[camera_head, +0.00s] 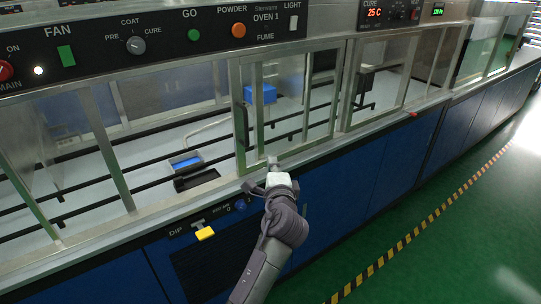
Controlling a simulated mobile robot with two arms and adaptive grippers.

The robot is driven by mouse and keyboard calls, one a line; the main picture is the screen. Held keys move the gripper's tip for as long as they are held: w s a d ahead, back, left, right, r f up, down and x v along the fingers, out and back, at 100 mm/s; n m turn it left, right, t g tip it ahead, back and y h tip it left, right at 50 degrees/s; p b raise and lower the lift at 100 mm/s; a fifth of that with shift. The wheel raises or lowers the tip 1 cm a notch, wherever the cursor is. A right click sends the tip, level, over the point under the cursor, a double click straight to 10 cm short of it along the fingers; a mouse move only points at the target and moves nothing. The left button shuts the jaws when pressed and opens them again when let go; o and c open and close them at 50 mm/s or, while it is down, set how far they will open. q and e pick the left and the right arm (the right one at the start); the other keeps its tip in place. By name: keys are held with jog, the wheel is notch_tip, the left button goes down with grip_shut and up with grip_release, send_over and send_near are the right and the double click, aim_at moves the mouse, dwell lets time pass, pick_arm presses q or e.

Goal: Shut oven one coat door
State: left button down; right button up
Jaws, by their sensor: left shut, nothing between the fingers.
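The oven 1 front has metal-framed sliding glass doors. A framed door panel (239,115) stands at the middle with a dark upright handle (243,125) on its left edge. To its left is a wide gap through which the inside shows; another framed panel (104,150) stands further left. I cannot tell for certain which panel is the coat door. My left gripper (272,161) is shut and empty, at the front sill just below and right of the handle's foot. Contact with the frame cannot be told. My right gripper is not in view.
The control panel (150,42) with an OVEN 1 label runs above. Inside are dark rails, a blue block (261,94) and a blue-filled tray (186,162). A yellow DIP handle (205,233) sticks out below the sill. Green floor (450,245) at right is clear.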

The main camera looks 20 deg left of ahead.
pick_arm(q)
jog(key=w+a+p, duration=0.3)
jog(key=w+a, duration=0.3)
jog(key=a, duration=0.1)
jog(key=shift+w+a+p, duration=0.15)
jog(key=shift+w+p, duration=0.05)
jog(key=shift+p, duration=0.1)
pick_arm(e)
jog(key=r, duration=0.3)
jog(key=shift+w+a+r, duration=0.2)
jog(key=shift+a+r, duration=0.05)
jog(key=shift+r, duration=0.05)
pick_arm(q)
jog(key=shift+a, duration=0.1)
